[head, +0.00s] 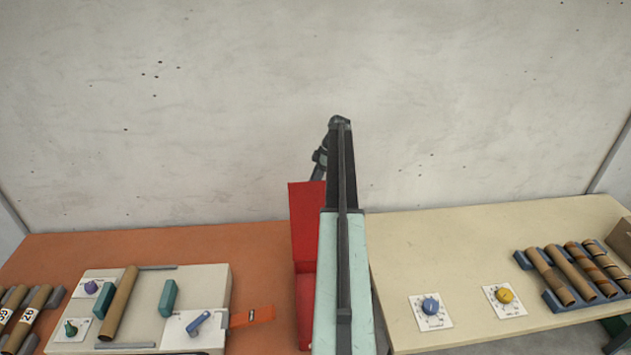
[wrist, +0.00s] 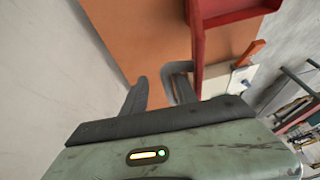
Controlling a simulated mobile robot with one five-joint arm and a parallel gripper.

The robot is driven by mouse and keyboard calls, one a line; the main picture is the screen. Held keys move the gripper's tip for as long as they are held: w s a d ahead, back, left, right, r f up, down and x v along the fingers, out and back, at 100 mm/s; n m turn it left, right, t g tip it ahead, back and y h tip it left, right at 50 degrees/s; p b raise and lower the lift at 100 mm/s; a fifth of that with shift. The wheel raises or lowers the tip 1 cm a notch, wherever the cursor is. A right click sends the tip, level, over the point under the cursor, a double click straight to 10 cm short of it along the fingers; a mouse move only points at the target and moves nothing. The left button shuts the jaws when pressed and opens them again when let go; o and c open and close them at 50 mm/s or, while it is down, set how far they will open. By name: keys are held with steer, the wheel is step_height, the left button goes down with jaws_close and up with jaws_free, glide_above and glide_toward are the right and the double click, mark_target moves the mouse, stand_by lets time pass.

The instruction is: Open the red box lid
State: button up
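The red box (head: 305,283) stands between the orange and the cream table tops, its right side hidden behind my arm. In the wrist view a narrow red edge (wrist: 197,45) and a red face (wrist: 235,12) show to the right of the fingers; I cannot tell which is lid and which is box. My gripper (head: 321,160) is beyond and above the panel's top, partly hidden by my arm. In the wrist view its fingers (wrist: 160,88) are apart with nothing between them; contact with the red edge is unclear.
The orange table (head: 180,245) on the left holds a pale winder unit (head: 215,285) with knobs, a tube and an orange tab (head: 252,316). The cream table (head: 470,240) holds a blue dial (head: 431,306), a yellow dial (head: 505,295) and a tube rack (head: 553,300). A wall (head: 200,110) stands behind.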

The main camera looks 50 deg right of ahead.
steer(key=p+v, duration=0.7)
steer(key=shift+r, duration=0.5)
steer(key=shift+s+a, duration=0.1)
steer(key=shift+a, duration=0.05)
